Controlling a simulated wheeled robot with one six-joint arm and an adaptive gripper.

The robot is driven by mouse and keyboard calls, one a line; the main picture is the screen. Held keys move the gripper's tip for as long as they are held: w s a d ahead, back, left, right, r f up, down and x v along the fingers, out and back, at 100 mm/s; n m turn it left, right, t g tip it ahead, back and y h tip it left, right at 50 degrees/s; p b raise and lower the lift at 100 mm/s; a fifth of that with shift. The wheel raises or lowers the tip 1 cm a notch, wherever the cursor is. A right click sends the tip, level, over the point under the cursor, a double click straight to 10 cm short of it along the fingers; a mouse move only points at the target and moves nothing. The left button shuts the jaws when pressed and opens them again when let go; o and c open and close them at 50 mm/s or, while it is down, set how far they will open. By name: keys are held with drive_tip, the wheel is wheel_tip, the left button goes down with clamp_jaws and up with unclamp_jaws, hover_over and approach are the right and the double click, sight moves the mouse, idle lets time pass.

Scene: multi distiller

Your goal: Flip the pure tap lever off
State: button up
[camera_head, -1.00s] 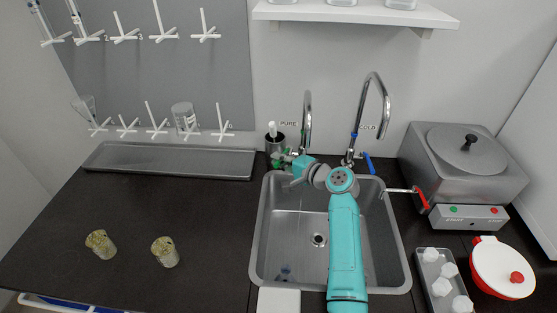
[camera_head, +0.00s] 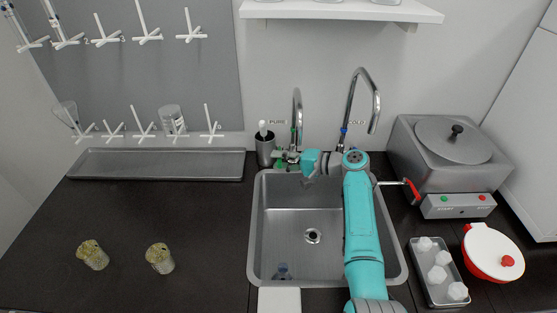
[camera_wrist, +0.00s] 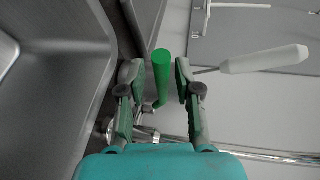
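The pure tap (camera_head: 297,118) is a chrome gooseneck at the back left of the sink, with a small PURE label beside it. Its green lever (camera_wrist: 162,75) stands between the two fingers of my gripper (camera_wrist: 159,72) in the wrist view. Narrow gaps show on both sides of the lever, so the fingers look apart from it. My gripper is open. In the head view my gripper (camera_head: 287,158) is small at the tap's base, and the lever there is hard to make out among the green finger parts.
The cold tap (camera_head: 362,90) stands to the right behind my arm. The sink (camera_head: 300,235) lies in front. A dark cup (camera_head: 265,152) with a white-topped item stands close left of the pure tap. A steel water bath (camera_head: 445,150) with a red-handled spout is at right.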

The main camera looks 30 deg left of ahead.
drive_tip(key=v, duration=1.2)
idle(0.3)
drive_tip(key=shift+f, duration=0.1)
